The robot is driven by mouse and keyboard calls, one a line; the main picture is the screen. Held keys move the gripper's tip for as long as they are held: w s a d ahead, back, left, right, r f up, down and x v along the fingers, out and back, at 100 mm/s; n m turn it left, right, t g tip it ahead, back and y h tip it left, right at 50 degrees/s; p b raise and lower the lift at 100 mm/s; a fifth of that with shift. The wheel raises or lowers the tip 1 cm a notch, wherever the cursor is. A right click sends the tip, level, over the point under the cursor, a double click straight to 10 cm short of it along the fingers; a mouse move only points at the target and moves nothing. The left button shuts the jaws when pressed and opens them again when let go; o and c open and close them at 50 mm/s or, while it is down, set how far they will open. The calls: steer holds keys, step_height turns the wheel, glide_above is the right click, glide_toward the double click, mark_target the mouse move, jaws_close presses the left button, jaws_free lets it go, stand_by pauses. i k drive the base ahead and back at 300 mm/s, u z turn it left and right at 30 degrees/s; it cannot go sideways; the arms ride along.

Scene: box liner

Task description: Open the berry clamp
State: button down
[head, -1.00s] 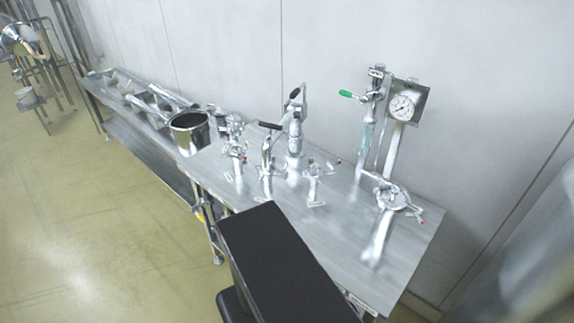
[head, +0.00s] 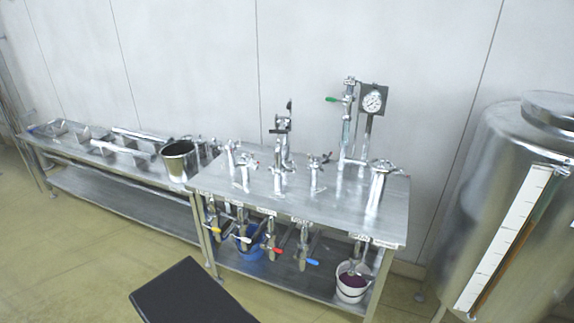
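I cannot tell which clamp is the berry one, nor whether any is open. A white bucket (head: 352,292) with dark purple contents stands on the lower shelf at right, under another outlet (head: 357,265). My gripper is not in view.
A blue bucket (head: 252,243) stands on the lower shelf. Metal fittings and a pressure gauge (head: 373,100) stand on the tabletop. A large steel tank (head: 500,170) is at right. A longer bench with a steel pot (head: 179,162) is at left.

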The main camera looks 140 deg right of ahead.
mark_target(277, 172)
steer(key=z, duration=0.8)
steer(key=i, duration=0.1)
steer(key=z, duration=0.6)
steer(key=k, duration=0.15)
steer(key=z, duration=2.5)
steer(key=i, duration=0.95)
steer(key=z, duration=0.05)
